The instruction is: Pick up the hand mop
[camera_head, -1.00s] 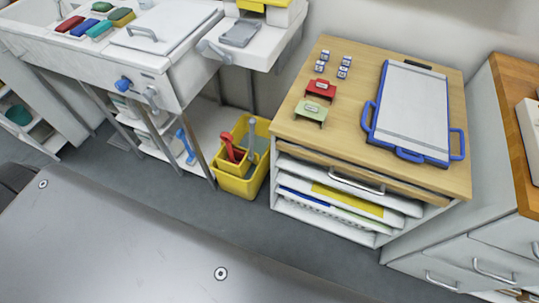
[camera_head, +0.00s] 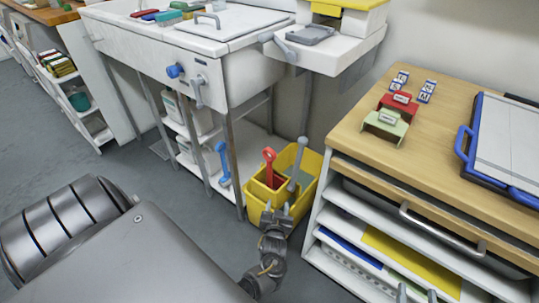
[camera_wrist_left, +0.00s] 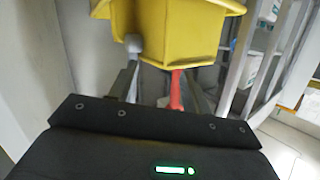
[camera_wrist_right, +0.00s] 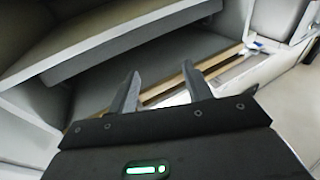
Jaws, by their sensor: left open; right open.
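A grey-handled tool (camera_head: 298,160), which looks like the hand mop, stands tilted in the yellow bucket (camera_head: 310,190); its lower end is hidden. Its rounded handle end (camera_wrist_left: 133,43) shows in the left wrist view. A red-handled tool (camera_head: 269,165) stands left of it, in a smaller yellow bin. My left gripper (camera_head: 275,212) is open and empty at the bucket's near side; in its wrist view the fingers (camera_wrist_left: 162,82) point toward the bucket and both handles. My right gripper (camera_wrist_right: 160,75) is open and empty before a shelf unit; only its tips show at the head view's bottom edge.
The wooden-topped cabinet (camera_head: 350,140) with open shelves stands close right of the bucket. Grey floor (camera_head: 170,190) is free left of the bucket.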

